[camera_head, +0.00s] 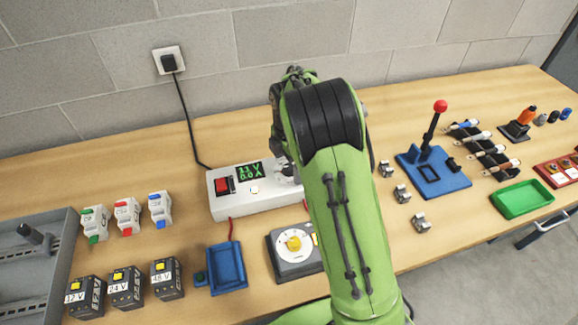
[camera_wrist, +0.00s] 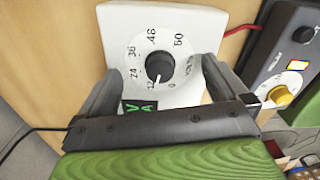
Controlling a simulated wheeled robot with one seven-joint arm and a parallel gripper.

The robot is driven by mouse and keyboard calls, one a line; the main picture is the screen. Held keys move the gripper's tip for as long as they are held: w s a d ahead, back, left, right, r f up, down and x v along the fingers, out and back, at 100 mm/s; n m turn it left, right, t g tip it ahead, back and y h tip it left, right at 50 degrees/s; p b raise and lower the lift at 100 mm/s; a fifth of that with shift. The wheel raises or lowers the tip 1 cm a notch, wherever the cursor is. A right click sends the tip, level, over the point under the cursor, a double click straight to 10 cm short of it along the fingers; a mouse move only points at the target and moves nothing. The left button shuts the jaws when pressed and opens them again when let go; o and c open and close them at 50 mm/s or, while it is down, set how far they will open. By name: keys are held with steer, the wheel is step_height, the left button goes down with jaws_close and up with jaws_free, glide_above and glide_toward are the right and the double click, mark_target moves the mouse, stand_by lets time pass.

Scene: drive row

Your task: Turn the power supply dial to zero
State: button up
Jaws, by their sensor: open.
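The power supply (camera_head: 235,207) is a white box at the back of the bench, with a red switch and a green display that seems to read about 11 V and 0.0 A. In the wrist view its white face (camera_wrist: 120,25) carries the dial (camera_wrist: 160,66), a dark round knob with a white mark. The mark points close to 12 on a scale from 0 to 60. My gripper (camera_wrist: 160,72) is open, its fingers on either side of the dial with gaps between.
A blue lever base (camera_head: 432,172) with a red-topped lever is at right. A black cord (camera_head: 188,120) runs to the wall socket.

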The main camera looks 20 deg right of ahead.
mark_target(289, 167)
steer(key=shift+r, duration=0.1)
step_height(289, 167, up, 7)
steer(key=p, duration=0.5)
steer(key=shift+p, duration=0.3)
